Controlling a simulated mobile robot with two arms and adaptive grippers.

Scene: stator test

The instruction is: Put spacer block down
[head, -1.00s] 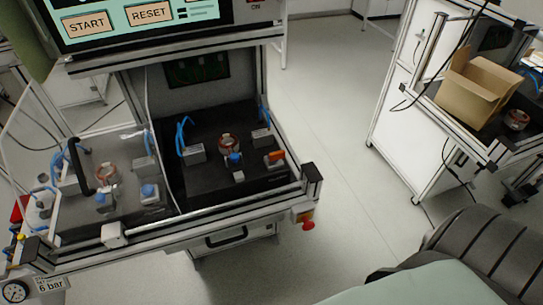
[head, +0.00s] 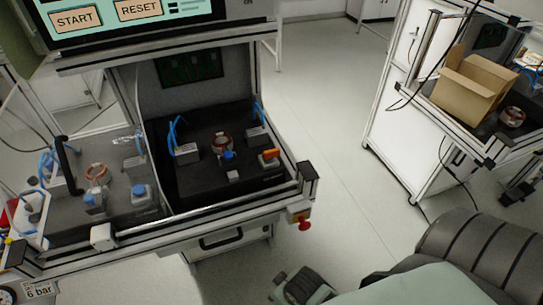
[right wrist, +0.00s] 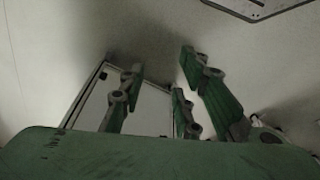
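I cannot tell for sure which thing is the spacer block. A small pale grey block (head: 233,176) sits near the front of the dark right-hand bay and may be it. In that bay a copper-coloured stator ring (head: 221,141) stands behind a blue-topped part (head: 229,156). My right gripper (right wrist: 160,68) shows in the right wrist view with its green-padded fingers spread apart and nothing between them. It is pointed toward the floor and a white panel, away from the bay. My left gripper is in neither current view.
The left-hand bay under a clear cover holds another ring (head: 96,174). A red knob (head: 305,223) sticks out at the machine's front corner. A second bench at right carries an open cardboard box (head: 472,84) and a ring (head: 512,117). Open floor lies between.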

